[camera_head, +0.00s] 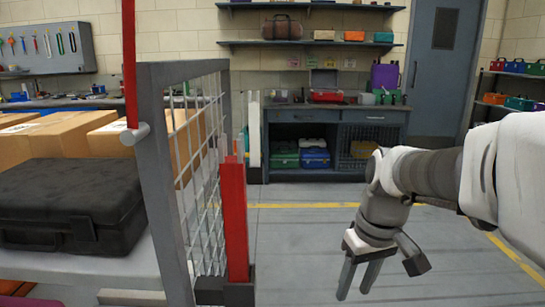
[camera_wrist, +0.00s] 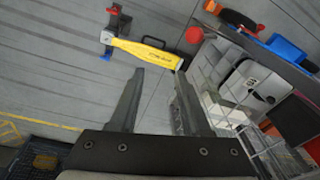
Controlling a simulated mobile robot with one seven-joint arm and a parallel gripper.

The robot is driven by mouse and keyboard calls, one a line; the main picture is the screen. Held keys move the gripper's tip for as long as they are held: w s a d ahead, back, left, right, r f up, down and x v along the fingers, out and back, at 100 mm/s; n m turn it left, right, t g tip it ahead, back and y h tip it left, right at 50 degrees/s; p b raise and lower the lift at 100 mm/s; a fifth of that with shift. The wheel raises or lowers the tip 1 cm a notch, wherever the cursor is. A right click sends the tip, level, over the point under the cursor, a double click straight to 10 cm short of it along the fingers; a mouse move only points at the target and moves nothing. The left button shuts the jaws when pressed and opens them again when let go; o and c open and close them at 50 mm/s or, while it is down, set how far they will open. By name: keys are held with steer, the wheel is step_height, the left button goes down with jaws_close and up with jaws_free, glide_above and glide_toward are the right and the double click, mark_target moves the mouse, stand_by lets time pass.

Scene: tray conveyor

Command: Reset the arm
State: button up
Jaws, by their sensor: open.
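My gripper (camera_head: 355,286) hangs at the right in the head view, fingers pointing down over the grey floor. In the wrist view my gripper (camera_wrist: 160,74) has its two dark fingers apart, with nothing between them. My arm reaches in from the right edge of the head view, bent down at the wrist. Beyond the fingertips in the wrist view is a yellow elongated object (camera_wrist: 145,53) with a grey, red and blue end; I cannot tell how far below the gripper it is.
A wire-mesh guard (camera_head: 205,150) with a red post (camera_head: 235,220) stands left of my gripper. Behind it are a black case (camera_head: 70,205) and cardboard boxes (camera_head: 60,140). A workbench (camera_head: 335,115) stands at the back. The floor (camera_head: 300,240) between is clear.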

steer(key=s+r+m+t, duration=0.3)
steer(key=s+r+t, duration=0.15)
steer(key=s, duration=0.65)
step_height(320, 180, up, 27)
steer(key=p, duration=2.8)
steer(key=shift+a+h, duration=0.3)
steer(key=shift+h, duration=0.1)
steer(key=shift+d+f, duration=0.1)
steer(key=shift+f, duration=0.05)
